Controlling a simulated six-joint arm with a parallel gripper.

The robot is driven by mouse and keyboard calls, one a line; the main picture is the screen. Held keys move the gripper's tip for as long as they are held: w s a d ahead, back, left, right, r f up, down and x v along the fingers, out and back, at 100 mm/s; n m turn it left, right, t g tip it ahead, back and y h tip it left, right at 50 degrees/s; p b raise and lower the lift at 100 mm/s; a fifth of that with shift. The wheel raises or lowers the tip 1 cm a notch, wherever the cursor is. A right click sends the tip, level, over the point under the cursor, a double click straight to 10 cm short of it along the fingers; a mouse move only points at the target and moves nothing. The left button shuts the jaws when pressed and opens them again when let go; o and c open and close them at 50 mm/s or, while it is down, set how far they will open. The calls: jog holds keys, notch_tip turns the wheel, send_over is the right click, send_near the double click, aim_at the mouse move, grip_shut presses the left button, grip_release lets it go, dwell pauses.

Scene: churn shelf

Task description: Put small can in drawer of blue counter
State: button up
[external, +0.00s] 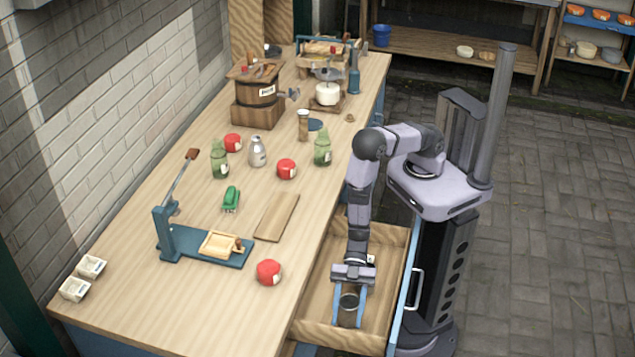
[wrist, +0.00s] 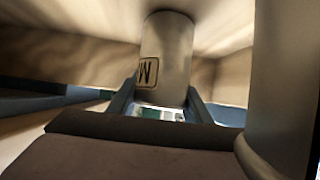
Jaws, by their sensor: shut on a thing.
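The small can (external: 349,301) is a grey-brown cylinder held between the fingers of my gripper (external: 348,314). In the wrist view the can (wrist: 168,60) stands out beyond the two fingers (wrist: 160,103) and bears a label with an "M". The drawer (external: 322,287) of the blue counter (external: 110,340) is pulled out to the right, with wooden walls and a blue front. My gripper points down and holds the can inside the drawer's outline. Wooden surfaces surround the can in the wrist view. I cannot tell whether it touches the drawer floor.
A red round item (external: 269,272) sits on the countertop near the drawer.

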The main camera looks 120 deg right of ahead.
jog(key=shift+f, duration=0.1)
jog(key=o, duration=1.1)
jog(key=shift+r, duration=0.2)
jog(key=shift+s+d, duration=0.15)
jog(key=shift+d, duration=0.1)
jog(key=b+v, duration=0.1)
jog(key=v, duration=1)
jog(key=shift+s+d+r, duration=0.1)
jog(key=shift+s+r, duration=0.05)
jog(key=shift+r, duration=0.05)
